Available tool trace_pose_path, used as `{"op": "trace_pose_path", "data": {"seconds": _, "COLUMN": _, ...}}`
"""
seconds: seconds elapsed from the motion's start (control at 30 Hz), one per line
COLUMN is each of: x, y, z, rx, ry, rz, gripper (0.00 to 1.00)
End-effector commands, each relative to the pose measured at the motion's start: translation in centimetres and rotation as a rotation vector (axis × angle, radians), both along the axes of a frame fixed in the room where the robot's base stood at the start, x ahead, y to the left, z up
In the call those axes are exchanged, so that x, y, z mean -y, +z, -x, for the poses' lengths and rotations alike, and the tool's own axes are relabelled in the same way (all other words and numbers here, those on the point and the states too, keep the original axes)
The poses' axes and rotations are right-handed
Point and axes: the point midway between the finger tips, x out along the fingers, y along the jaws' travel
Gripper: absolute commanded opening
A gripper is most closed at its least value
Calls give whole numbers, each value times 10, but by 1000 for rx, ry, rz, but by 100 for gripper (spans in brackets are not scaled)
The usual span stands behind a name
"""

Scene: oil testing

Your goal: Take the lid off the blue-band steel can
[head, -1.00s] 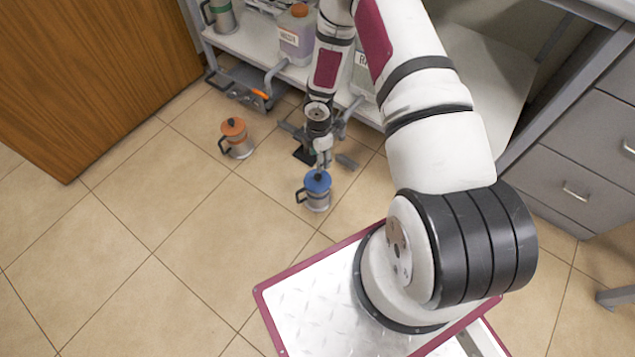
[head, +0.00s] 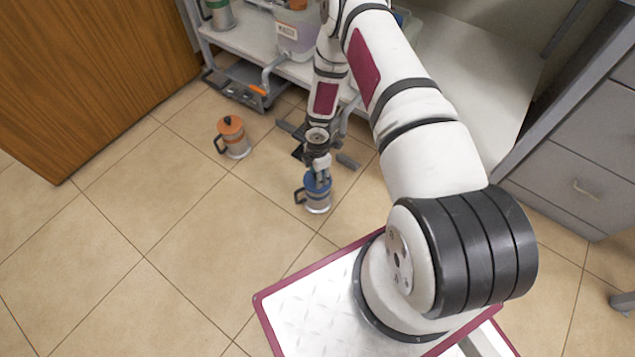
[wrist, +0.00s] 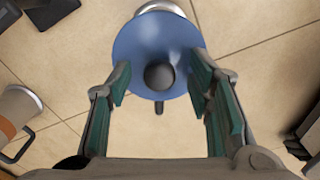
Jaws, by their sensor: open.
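The blue-band steel can (head: 318,201) stands upright on the tiled floor, its black handle on the left in the head view. Its blue lid (wrist: 135,50) is on it. In the wrist view the lid's dark round knob (wrist: 159,76) shows between the fingers. My gripper (head: 317,178) is directly above the can, pointing down. In the wrist view my gripper (wrist: 159,95) is open, with its green-padded fingers on either side of the knob and a gap on both sides. Whether the fingertips touch the lid I cannot tell.
An orange-topped steel can (head: 233,138) stands on the floor to the left. A shelf cart (head: 262,42) with a container (head: 297,35) is behind. A wooden cabinet (head: 85,75) is at left and grey drawers (head: 590,150) at right. The floor at front left is clear.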

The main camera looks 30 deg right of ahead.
Motion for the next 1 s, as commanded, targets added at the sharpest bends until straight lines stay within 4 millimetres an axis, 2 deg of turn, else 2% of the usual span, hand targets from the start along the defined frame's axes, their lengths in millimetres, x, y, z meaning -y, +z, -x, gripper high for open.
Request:
{"op": "trace_pose_path", "data": {"seconds": 0.07, "x": 0, "y": -8, "z": 0, "rx": 1, "ry": 0, "rz": 0, "gripper": 47}}
{"op": "trace_pose_path", "data": {"seconds": 0.27, "x": 0, "y": -7, "z": -1, "rx": 1, "ry": 0, "rz": 1, "gripper": 47}}
{"op": "trace_pose_path", "data": {"seconds": 0.3, "x": 0, "y": -7, "z": -1, "rx": 1, "ry": 0, "rz": 1, "gripper": 42}}
{"op": "trace_pose_path", "data": {"seconds": 0.5, "x": 0, "y": -7, "z": 0, "rx": 1, "ry": 0, "rz": 1, "gripper": 1}}
{"op": "trace_pose_path", "data": {"seconds": 0.83, "x": 0, "y": -6, "z": 0, "rx": 1, "ry": 0, "rz": 1, "gripper": 1}}
{"op": "trace_pose_path", "data": {"seconds": 1.0, "x": 0, "y": 2, "z": -1, "rx": 1, "ry": 0, "rz": 1, "gripper": 1}}
